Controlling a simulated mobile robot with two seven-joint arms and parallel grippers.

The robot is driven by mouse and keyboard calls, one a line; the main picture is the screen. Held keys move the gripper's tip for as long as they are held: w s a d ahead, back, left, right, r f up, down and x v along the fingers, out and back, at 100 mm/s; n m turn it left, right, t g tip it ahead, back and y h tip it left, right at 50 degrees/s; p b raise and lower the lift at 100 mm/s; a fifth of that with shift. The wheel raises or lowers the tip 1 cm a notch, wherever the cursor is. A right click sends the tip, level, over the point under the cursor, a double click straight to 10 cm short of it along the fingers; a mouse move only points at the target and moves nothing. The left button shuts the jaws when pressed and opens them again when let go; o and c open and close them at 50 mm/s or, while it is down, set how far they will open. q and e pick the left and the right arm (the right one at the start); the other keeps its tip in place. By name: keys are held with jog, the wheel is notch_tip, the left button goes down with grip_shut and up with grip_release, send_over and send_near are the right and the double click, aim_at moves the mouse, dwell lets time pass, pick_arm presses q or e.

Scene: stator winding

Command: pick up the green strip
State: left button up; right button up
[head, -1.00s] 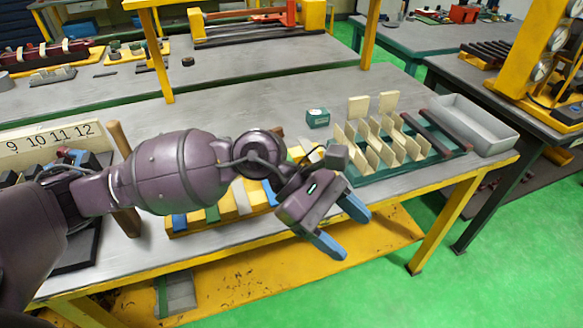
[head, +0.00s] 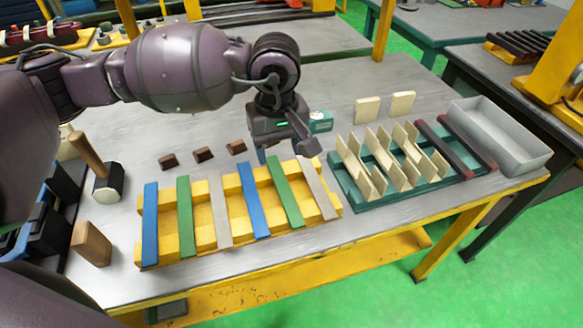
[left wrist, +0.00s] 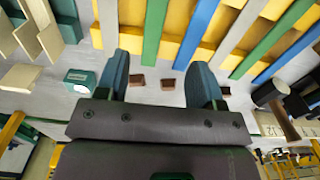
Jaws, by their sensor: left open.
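Two green strips lie across a yellow rack (head: 205,238), alternating with blue and grey ones. One green strip (head: 184,205) is second from the left; the other green strip (head: 284,190) is second from the right and also shows in the left wrist view (left wrist: 155,32). My left gripper (head: 283,148) is above the rack's far edge, close to the far end of the right green strip. In the left wrist view the blue fingers of my left gripper (left wrist: 161,78) are apart with nothing between them. In the head view its fingertips are partly hidden. My right gripper is not seen.
A teal rack (head: 400,192) with upright cream plates and dark red bars stands right, beside a grey tray (head: 505,150). A small green box (head: 321,122) and several brown blocks (head: 204,154) lie behind. A mallet (head: 104,180) and wooden block (head: 91,243) stand left.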

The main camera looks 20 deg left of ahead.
pick_arm(q)
send_over(284, 187)
jog(key=f, duration=0.5)
jog(key=shift+s+a+f, duration=0.1)
jog(key=shift+s+a, duration=0.1)
jog(key=shift+s, duration=0.05)
jog(key=shift+w+d+f, duration=0.15)
jog(key=shift+f, duration=2.6)
jog(key=c, duration=1.1)
jog(key=shift+r, duration=0.1)
